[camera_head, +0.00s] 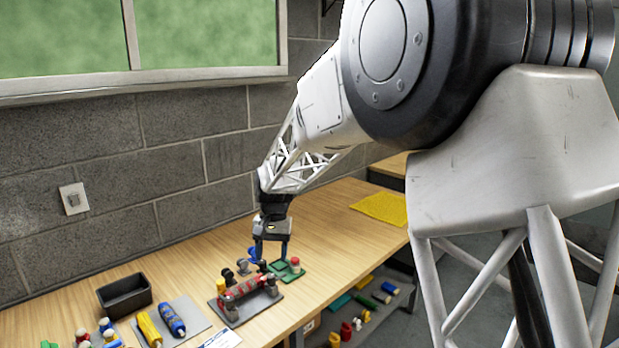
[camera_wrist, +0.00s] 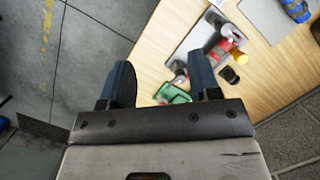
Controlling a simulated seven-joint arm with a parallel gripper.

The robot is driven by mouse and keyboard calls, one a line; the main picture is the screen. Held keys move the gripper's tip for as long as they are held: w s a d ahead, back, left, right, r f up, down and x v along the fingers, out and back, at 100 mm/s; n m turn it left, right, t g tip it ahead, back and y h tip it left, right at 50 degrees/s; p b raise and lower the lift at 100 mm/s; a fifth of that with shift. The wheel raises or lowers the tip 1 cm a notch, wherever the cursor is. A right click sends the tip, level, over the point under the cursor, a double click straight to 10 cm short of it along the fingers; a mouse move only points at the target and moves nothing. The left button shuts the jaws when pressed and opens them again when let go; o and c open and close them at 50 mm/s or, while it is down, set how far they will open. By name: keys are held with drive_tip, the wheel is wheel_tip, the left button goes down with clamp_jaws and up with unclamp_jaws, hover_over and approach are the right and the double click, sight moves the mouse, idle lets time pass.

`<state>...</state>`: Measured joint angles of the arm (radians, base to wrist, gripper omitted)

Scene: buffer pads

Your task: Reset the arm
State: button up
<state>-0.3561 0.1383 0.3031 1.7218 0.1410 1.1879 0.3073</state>
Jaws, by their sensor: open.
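My gripper (camera_head: 271,250) points down over the wooden table (camera_head: 335,212), close above a green pad (camera_head: 290,273) and a grey tray (camera_head: 262,302) holding red and dark parts. In the wrist view my gripper (camera_wrist: 161,85) has its two dark blue fingers spread apart, with nothing between them. The green pad also shows in the wrist view (camera_wrist: 172,95), between the fingers and nearer the right one. A red-topped piece (camera_head: 295,262) stands on the green pad. The right finger partly hides the grey tray in the wrist view.
A black bin (camera_head: 125,294), a yellow bottle (camera_head: 149,329) and a blue bottle (camera_head: 172,320) are on the table's left. A yellow mat (camera_head: 381,208) lies toward the back right. A lower shelf holds several coloured items. The table between gripper and mat is clear.

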drive_tip(key=s+d+r+t, duration=0.1)
drive_tip(key=s+d+r, duration=0.4)
drive_tip(key=s+d, duration=0.4)
drive_tip(key=s+d+r+t, duration=0.2)
drive_tip(key=s+d+r, duration=0.3)
drive_tip(key=s+d, duration=0.4)
drive_tip(key=s+d+f+t, duration=0.1)
drive_tip(key=s+d, duration=0.4)
drive_tip(key=s, duration=0.5)
drive_tip(key=s+d+f+t, duration=0.1)
drive_tip(key=s+d, duration=0.4)
drive_tip(key=s, duration=0.6)
drive_tip(key=shift+s+d+f+h, duration=0.2)
drive_tip(key=shift+s+d+h, duration=0.05)
drive_tip(key=shift+h, duration=0.15)
drive_tip(key=shift+w, duration=0.15)
